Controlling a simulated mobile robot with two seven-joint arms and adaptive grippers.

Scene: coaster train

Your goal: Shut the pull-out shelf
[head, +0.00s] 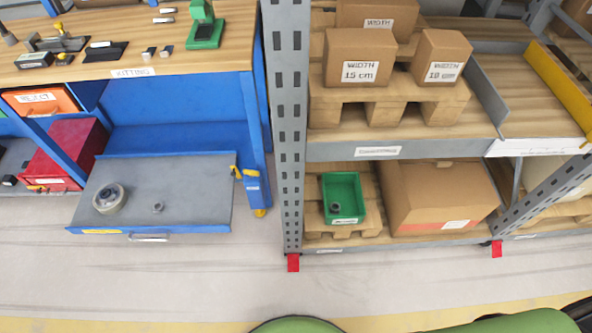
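The pull-out shelf (185,190) is a grey tray with a blue front edge, and it sticks out from under the blue workbench (180,110) at the left. A silver handle (149,239) sits below its front edge. A round grey-white part (110,199) and a small nut-like part (158,207) lie on the shelf. A yellow piece (236,172) is at its right side, by the bench leg. Neither of my grippers shows in the head view.
A grey metal rack (291,130) with cardboard boxes (437,197) and a green bin (343,196) stands right of the bench. A red box (70,155) sits under the bench at the left. The floor (190,275) in front of the shelf is clear.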

